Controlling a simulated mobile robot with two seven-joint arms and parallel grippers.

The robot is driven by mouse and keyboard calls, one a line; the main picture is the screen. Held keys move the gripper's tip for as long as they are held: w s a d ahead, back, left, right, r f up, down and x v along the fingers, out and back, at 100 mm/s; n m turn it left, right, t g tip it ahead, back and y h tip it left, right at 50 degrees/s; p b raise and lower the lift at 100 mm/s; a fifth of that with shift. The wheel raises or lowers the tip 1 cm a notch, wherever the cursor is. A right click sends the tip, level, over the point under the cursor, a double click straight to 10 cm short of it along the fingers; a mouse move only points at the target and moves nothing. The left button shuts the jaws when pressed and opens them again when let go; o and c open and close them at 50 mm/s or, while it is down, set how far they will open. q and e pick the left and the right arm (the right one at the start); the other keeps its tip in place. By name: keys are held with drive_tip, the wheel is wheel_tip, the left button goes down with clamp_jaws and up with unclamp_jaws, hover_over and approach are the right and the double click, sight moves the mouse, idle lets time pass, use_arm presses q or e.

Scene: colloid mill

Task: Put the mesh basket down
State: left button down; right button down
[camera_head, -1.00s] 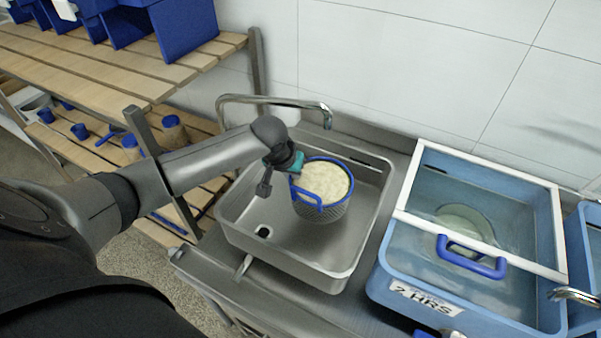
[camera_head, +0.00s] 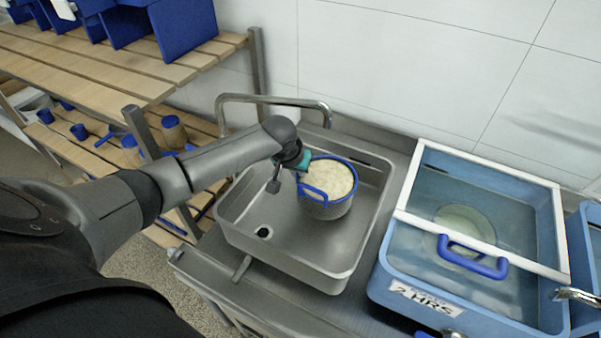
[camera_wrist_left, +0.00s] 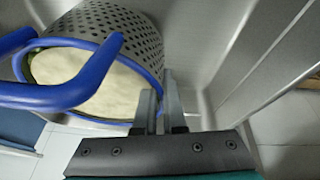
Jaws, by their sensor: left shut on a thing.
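The mesh basket (camera_head: 325,208) is grey and perforated, with a blue rim and blue handles, and holds a pale mass. It is upright inside the steel sink (camera_head: 290,258), toward its back right. I cannot tell whether its base touches the sink floor. My left gripper (camera_head: 303,168) is shut on the basket's rim at its back left side. In the left wrist view the fingers (camera_wrist_left: 158,108) grip the blue rim beside the mesh wall, and the basket (camera_wrist_left: 120,28) shows tilted with a blue handle in front. My right gripper is not in view.
A faucet (camera_head: 275,100) arches over the back of the sink. A blue water tank (camera_head: 385,283) with a white frame stands to the right, with a round thing under water. A wooden slatted shelf (camera_head: 90,75) with blue bins stands at left. The sink's front left is clear.

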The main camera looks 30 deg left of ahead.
use_arm(q)
drive_tip(key=c, duration=1.4)
unclamp_jaws()
drive_tip(key=shift+f, duration=0.15)
drive_tip(key=o, duration=0.4)
drive_tip(key=shift+r, duration=0.45)
drive_tip(key=p+v, duration=0.2)
drive_tip(key=v, duration=1)
drive_tip(key=shift+r, duration=0.15)
